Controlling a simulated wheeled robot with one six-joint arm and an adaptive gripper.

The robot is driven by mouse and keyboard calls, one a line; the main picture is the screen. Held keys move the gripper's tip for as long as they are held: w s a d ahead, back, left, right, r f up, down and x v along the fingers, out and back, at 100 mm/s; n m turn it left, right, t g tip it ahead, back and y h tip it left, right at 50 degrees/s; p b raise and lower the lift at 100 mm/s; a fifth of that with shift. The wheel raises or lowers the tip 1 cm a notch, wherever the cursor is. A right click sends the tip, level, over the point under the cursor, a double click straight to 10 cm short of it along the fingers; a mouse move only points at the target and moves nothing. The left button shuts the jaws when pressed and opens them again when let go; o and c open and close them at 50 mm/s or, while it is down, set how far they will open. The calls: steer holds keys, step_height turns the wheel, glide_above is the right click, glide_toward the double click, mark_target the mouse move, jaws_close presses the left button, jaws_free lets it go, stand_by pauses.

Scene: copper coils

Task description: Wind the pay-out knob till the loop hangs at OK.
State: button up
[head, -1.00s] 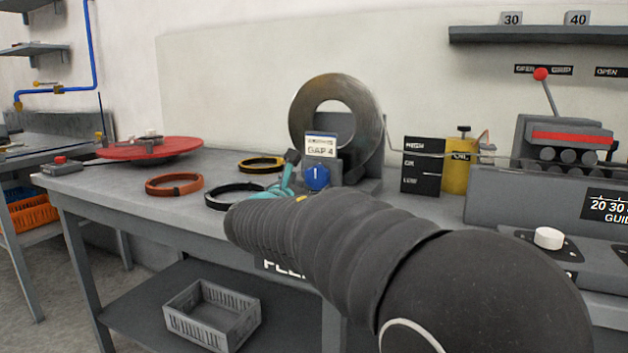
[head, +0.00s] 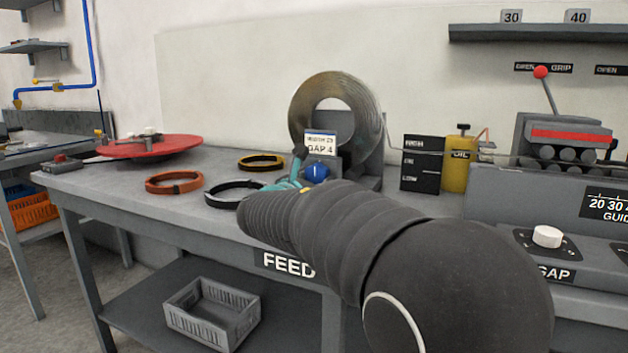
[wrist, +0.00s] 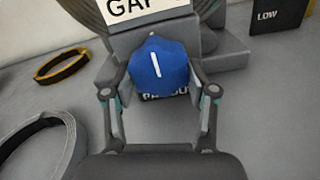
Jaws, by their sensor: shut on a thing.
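The blue pay-out knob (head: 318,173) with a white line sits under the GAP card on the coil stand. In the wrist view the knob (wrist: 158,68) is between the two fingers of my gripper (wrist: 158,88), which is shut on it. The head view shows my gripper (head: 299,171) at the knob, partly hidden by my arm. The copper coil (head: 303,105) stands upright behind. A thin strip (head: 387,135) drops from the coil's right side towards the dark HIGH, OK, LOW board (head: 421,164). The loop's lowest point is too fine to tell.
A yellow oil can (head: 459,165) stands right of the board, beside the grey machine (head: 490,195). Orange (head: 174,183), black (head: 226,194) and yellow (head: 260,162) rings lie left on the bench. A red turntable (head: 150,147) is farther left.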

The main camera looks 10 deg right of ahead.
steer(key=shift+f+b, duration=0.1)
steer(key=shift+b, duration=0.2)
steer(key=shift+f+m+b, duration=0.15)
steer(key=shift+m+b, duration=0.75)
steer(key=shift+b, duration=0.3)
steer(key=m+b, duration=0.3)
steer(key=b, duration=0.2)
steer(key=m+b, duration=0.3)
steer(key=shift+w+a+m+b, duration=0.1)
steer(key=shift+m+b, duration=0.2)
steer(key=shift+r+m+b, duration=0.3)
steer(key=shift+m+b, duration=0.7)
steer(key=shift+m, duration=0.2)
steer(key=shift+r, duration=0.1)
steer(key=o, duration=1.2)
steer(key=shift+c, duration=0.2)
